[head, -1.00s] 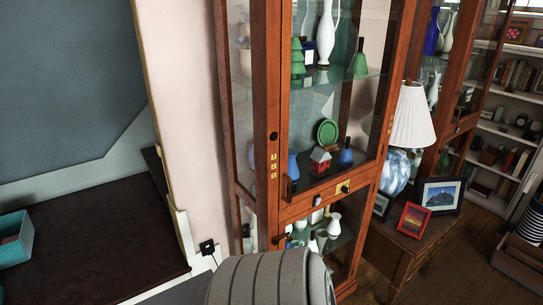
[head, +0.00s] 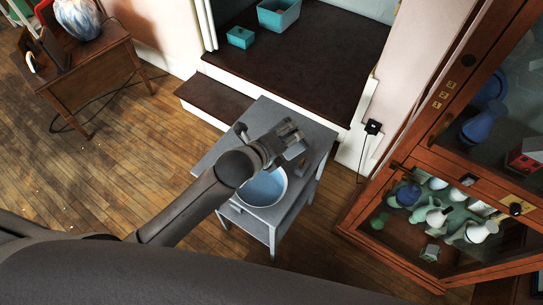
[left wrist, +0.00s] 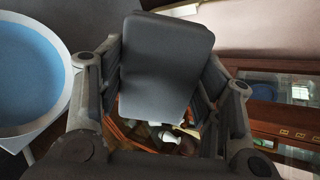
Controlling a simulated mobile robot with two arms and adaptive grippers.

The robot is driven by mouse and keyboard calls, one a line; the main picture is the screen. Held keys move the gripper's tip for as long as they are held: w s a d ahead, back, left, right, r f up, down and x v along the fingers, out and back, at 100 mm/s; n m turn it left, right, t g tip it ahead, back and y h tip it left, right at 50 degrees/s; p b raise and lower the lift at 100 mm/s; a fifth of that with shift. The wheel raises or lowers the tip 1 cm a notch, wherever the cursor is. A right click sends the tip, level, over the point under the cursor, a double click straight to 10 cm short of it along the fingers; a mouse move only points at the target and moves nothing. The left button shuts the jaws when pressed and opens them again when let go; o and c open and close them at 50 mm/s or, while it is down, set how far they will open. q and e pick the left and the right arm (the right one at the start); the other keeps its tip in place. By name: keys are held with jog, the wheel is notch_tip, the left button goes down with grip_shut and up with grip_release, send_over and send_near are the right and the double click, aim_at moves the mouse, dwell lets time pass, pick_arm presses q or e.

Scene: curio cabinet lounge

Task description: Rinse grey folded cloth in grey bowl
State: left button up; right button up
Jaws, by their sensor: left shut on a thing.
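The grey bowl (head: 285,188) stands on a small grey table, with blue water inside. It also shows at the left edge of the left wrist view (left wrist: 62,60). My left gripper (head: 292,138) is over the table, at the far side of the bowl in the head view. In the left wrist view, the gripper is shut on the dark grey folded cloth (left wrist: 165,60), which is between its fingers. There the cloth is beside the bowl, apart from the water. In the head view the cloth is hard to tell from the gripper. My right gripper is not in view.
The grey table (head: 262,115) has bare top beyond the bowl. Behind it is a dark ledge (head: 335,50) with a teal box (head: 240,38). A glass-fronted wooden cabinet (head: 395,165) stands at right. A wooden side table (head: 100,75) is at far left. Wood floor is open at left.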

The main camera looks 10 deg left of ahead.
pick_arm(q)
jog(key=f+m+g, duration=0.1)
jog(key=g, duration=0.1)
jog(key=d+f+m+g+p, duration=0.1)
jog(key=f+g, duration=0.1)
jog(key=shift+d+f, duration=0.2)
jog(key=shift+f, duration=0.05)
pick_arm(e)
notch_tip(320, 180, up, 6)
jog(key=p, duration=0.4)
pick_arm(q)
jog(key=s+a+f+m+g+y+b, duration=0.1)
jog(key=a+f+m+g, duration=0.1)
jog(key=f, duration=0.1)
jog(key=s+a+f+m+g+y+b, duration=0.1)
jog(key=a+f+m+g+b, duration=0.1)
jog(key=f, duration=0.2)
jog(key=s+a+f+m+g+y+b, duration=0.1)
jog(key=s+a+f+m+g+b, duration=0.1)
jog(key=a+f, duration=0.1)
jog(key=shift+s+f+m+g+y, duration=0.1)
jog(key=shift+f+m+g+y, duration=0.2)
jog(key=shift+f+m, duration=0.1)
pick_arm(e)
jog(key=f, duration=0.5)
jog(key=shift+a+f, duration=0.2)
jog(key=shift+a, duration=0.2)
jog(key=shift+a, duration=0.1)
